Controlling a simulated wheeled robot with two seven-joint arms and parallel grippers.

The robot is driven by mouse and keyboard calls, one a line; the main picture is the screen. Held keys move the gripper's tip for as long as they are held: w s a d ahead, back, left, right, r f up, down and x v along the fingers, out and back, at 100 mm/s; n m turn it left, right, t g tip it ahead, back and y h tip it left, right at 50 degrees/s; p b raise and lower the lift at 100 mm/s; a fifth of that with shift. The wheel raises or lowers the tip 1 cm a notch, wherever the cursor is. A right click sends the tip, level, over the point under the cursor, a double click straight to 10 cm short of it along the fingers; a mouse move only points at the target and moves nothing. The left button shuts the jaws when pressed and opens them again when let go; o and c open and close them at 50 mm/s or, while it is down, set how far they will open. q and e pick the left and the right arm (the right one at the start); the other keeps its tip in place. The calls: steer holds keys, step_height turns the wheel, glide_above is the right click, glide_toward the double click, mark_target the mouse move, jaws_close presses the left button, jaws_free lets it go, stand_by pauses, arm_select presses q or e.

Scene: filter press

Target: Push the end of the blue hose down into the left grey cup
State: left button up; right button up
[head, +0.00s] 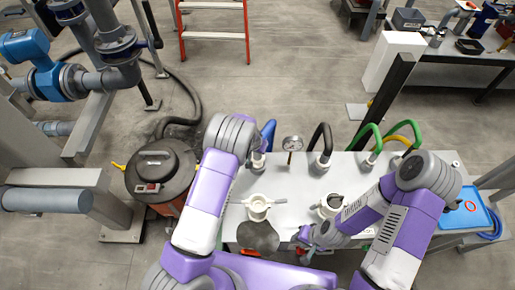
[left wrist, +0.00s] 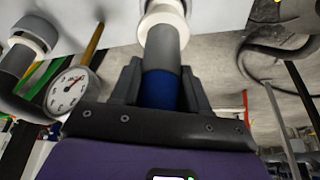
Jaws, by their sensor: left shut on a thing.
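The blue hose (head: 269,132) rises at the left end of the grey bench in the head view. In the left wrist view, my left gripper (left wrist: 162,85) is shut around the blue hose (left wrist: 160,90). Just beyond the jaws the blue meets the grey cup (left wrist: 163,48), which rises from a white collar. They look in line and touching; how deep the hose end sits is hidden. In the head view, my left forearm hides most of the left gripper, near the left grey cup (head: 258,163). My right gripper (head: 304,241) is low over the bench front, its jaws unclear.
A pressure gauge (head: 292,144) stands right of the blue hose. Beyond it are a black hose (head: 320,135) and a green hose (head: 366,132). Two white cups (head: 257,208) (head: 329,207) sit nearer me. A lidded drum (head: 160,170) stands left of the bench.

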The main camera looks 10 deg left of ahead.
arm_select(q)
steer(key=shift+f+b, duration=1.8)
steer(key=shift+f, duration=0.2)
steer(key=o, duration=1.4)
steer(key=shift+c, duration=0.2)
